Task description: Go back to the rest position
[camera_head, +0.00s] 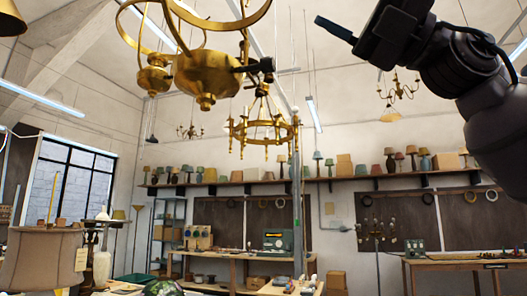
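My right arm comes in from the upper right, and its dark gripper (338,30) points left near the top edge. I see what looks like one slim finger, and the rest of the gripper is cut off by the top edge, so I cannot tell whether it is open. No object shows at its tip. My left gripper is not in view. A large brass chandelier (207,78) hangs close by at the upper left, apart from the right gripper, with its top cut off.
A fabric lampshade (38,262) with a tag stands at the lower left, near a white bottle-shaped lamp base (102,262). A ring chandelier (262,130) hangs behind. Workbenches (470,264) line the back wall below a shelf (345,184) of small lamps. The air below the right gripper looks clear.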

